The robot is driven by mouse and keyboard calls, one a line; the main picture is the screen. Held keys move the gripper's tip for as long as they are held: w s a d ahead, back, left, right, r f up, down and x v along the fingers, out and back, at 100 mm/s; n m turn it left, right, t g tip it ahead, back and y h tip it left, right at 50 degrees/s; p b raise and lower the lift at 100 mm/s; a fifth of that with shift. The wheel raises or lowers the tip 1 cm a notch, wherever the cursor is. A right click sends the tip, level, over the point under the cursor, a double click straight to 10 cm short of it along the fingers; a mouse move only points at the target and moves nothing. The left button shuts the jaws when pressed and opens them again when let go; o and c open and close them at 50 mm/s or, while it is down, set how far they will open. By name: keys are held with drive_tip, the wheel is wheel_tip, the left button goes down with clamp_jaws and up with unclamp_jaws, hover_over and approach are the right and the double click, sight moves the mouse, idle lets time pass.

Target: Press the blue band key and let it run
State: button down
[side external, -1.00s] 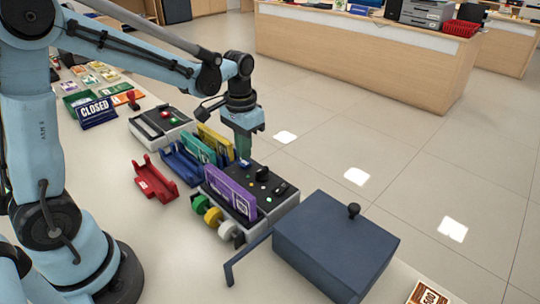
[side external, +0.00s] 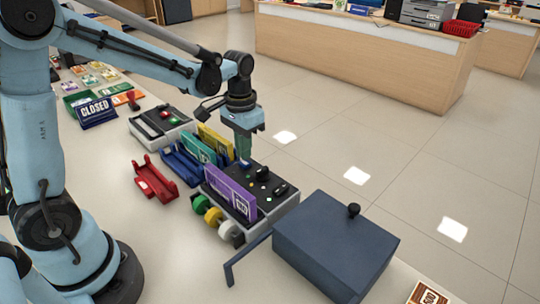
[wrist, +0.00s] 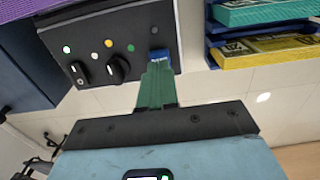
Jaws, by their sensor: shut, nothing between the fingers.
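The banding machine (side external: 265,212) has a dark sloped panel with small coloured keys, lights and black knobs. The blue key (wrist: 160,54) is at the panel's lower right corner in the wrist view. My gripper (side external: 244,159) points down over the panel's far end, its green fingers shut and empty. In the wrist view the fingertips (wrist: 159,65) are right at the blue key and cover part of it. I cannot tell how far the key is pressed in. A purple bundle (side external: 231,190) stands upright along the machine's near side.
A dark blue box (side external: 335,240) with a black knob stands to the right. An empty red holder (side external: 155,182) and another grey device (side external: 160,125) lie left.

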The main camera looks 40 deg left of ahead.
drive_tip(key=shift+f, duration=1)
idle(0.3)
wheel_tip(320, 180, up, 9)
idle(1.1)
drive_tip(key=t, duration=0.6)
approach(243, 165)
wheel_tip(243, 165, up, 3)
drive_tip(key=s+d, duration=0.2)
drive_tip(key=d, duration=0.1)
drive_tip(key=shift+s+f+t, duration=0.55)
drive_tip(key=shift+s+t, duration=0.05)
drive_tip(key=shift+s, duration=0.1)
idle(1.1)
